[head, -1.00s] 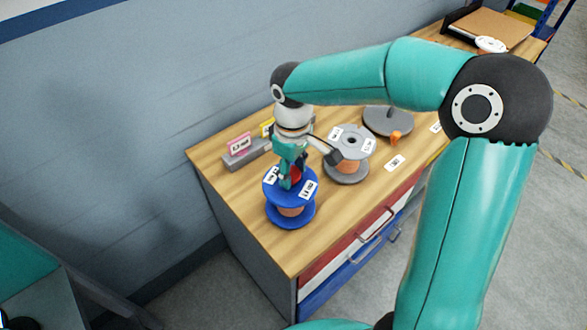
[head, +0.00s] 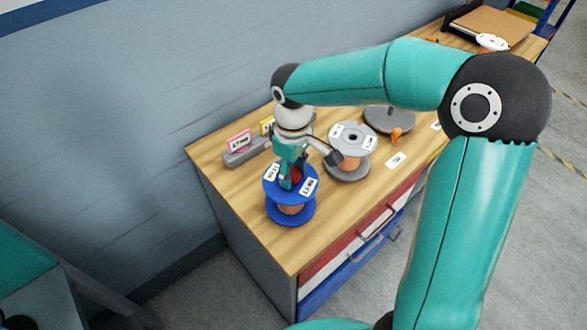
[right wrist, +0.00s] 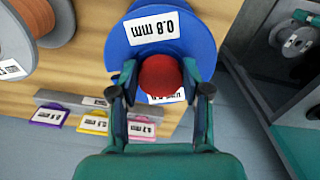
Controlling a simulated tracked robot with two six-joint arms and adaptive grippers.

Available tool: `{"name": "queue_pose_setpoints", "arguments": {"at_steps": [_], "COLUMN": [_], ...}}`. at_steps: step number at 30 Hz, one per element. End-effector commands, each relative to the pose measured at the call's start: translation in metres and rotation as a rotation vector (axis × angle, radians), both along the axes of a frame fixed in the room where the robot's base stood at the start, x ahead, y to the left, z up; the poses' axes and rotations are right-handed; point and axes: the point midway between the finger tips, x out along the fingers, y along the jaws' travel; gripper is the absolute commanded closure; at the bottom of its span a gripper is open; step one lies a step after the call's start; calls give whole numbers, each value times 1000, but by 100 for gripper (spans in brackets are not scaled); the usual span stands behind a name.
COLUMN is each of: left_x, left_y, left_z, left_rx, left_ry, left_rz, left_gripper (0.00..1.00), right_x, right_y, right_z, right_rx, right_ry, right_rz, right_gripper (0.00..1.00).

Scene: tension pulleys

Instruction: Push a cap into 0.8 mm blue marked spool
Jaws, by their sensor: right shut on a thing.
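The blue spool (head: 291,215) with copper-coloured wire stands upright near the front left of the wooden table. In the right wrist view its blue flange (right wrist: 190,35) carries white labels, one reading 0.8 mm. My right gripper (head: 289,184) points down over the spool's top flange. It is shut on a red cap (right wrist: 160,76), which sits between the fingertips over the middle of the flange. The cap hides the spool's centre hole, and I cannot tell how deep the cap sits. The red cap also shows beside the fingers in the head view (head: 297,173). My left gripper is not in view.
A grey spool (head: 353,136) with copper-coloured wire stands right of the blue one. A grey holder (head: 247,153) with pink and yellow label cards stands behind. A dark grey disc (head: 388,119) with an orange piece lies farther back. The table's front right is clear.

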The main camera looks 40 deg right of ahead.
Motion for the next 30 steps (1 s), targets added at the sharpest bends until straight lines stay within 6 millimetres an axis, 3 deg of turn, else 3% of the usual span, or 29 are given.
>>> {"name": "queue_pose_setpoints", "arguments": {"at_steps": [7,28,29,30], "left_x": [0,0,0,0], "left_y": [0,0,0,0], "left_z": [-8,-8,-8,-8], "left_rx": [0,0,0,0], "left_ry": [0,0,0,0], "left_rz": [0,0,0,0], "left_gripper": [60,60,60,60], "right_x": [0,-1,-1,-1], "right_y": [0,0,0,0], "right_z": [-10,-11,-11,-11], "right_rx": [0,0,0,0], "right_ry": [1,3,3,3], "right_rz": [0,0,0,0], "right_gripper": [74,74,51,44]}}
